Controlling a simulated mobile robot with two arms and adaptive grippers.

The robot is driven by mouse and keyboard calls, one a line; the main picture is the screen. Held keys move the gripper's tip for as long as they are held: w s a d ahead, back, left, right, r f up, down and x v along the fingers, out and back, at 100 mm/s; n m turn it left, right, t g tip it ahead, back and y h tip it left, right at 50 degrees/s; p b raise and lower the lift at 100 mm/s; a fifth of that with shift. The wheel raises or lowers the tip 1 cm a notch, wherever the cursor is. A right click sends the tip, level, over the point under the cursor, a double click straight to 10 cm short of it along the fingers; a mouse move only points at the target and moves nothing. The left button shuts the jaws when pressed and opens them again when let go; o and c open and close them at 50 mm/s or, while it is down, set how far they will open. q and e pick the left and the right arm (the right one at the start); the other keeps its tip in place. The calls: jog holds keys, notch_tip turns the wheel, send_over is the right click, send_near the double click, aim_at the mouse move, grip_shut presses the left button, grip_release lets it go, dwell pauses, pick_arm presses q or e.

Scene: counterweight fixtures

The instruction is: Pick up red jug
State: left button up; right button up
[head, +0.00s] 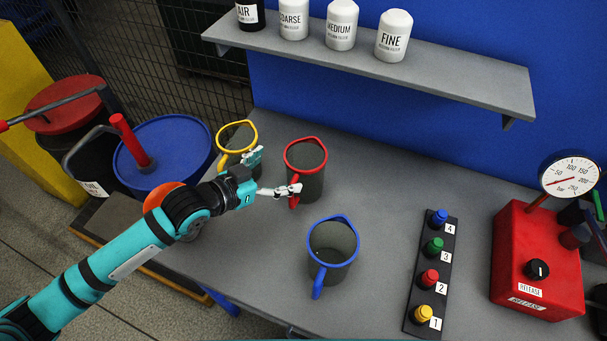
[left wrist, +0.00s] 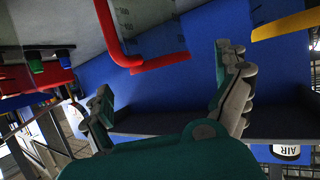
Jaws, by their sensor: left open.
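The red jug (head: 308,183), grey with a red rim and handle, stands on the bench between a yellow-rimmed jug (head: 238,137) and a blue-rimmed jug (head: 335,243). My left gripper (head: 275,176) is open and empty at the jug's handle side. One finger overlaps the red handle in the head view; the other is near the yellow jug. In the left wrist view the red handle (left wrist: 108,32) lies ahead, toward the space between the spread fingers (left wrist: 163,70). I cannot tell whether a finger touches it. My right gripper is not in view.
A shelf (head: 450,82) with several labelled bottles runs along the blue wall. A strip of coloured knobs (head: 437,265) and a red gauge box (head: 535,255) stand to the right. A blue drum (head: 180,145) is at the left. Bench between jugs and strip is clear.

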aim_at(291, 165)
pick_arm(q)
jog(key=x, duration=0.3)
jog(key=shift+w+d, duration=0.15)
jog(key=shift+d, duration=0.05)
jog(key=shift+w+d+f+p, duration=0.1)
jog(key=shift+f+p, duration=0.05)
jog(key=shift+p, duration=0.2)
jog(key=shift+w+d, duration=0.2)
jog(key=shift+d, duration=0.05)
jog(key=p+x, duration=0.1)
jog(key=x, duration=0.2)
jog(key=shift+d+f+p, duration=0.2)
jog(key=shift+d+p, duration=0.05)
jog(key=shift+p, duration=0.15)
jog(key=shift+w+d+f, duration=0.25)
jog(key=shift+w+d, duration=0.05)
jog(key=shift+w, duration=0.05)
jog(key=shift+a, duration=0.1)
jog(key=shift+s, duration=0.1)
jog(key=c, duration=1.3)
jog(key=shift+c, duration=0.4)
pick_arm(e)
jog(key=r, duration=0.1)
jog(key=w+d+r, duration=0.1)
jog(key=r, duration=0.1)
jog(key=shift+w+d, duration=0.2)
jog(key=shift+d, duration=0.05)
